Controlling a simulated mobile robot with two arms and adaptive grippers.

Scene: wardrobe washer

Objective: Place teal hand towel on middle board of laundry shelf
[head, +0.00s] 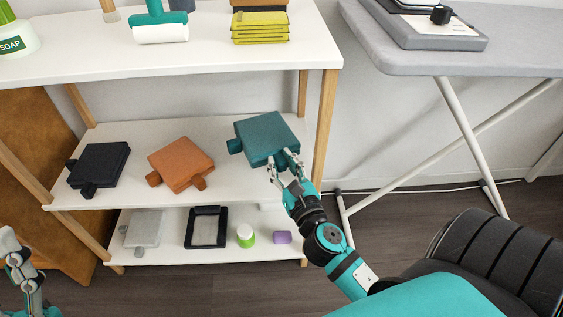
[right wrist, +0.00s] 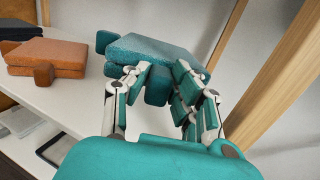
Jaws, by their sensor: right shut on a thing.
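The teal hand towel (head: 264,138) is a folded block at the right end of the middle board (head: 222,188) of the laundry shelf. It looks to be on or just above the board; I cannot tell if it rests fully. My right gripper (head: 284,168) is shut on its near edge. In the right wrist view the teal towel (right wrist: 152,50) shows beyond the fingers, with a tab between the fingertips of the right gripper (right wrist: 160,82). My left gripper (head: 12,250) shows only partly at the lower left edge, away from the shelf.
An orange folded towel (head: 181,164) and a dark folded towel (head: 99,165) lie left on the middle board. The lower board holds a grey item (head: 145,228), a black frame (head: 206,227) and a green-white jar (head: 245,235). A wooden post (head: 325,125) stands close right.

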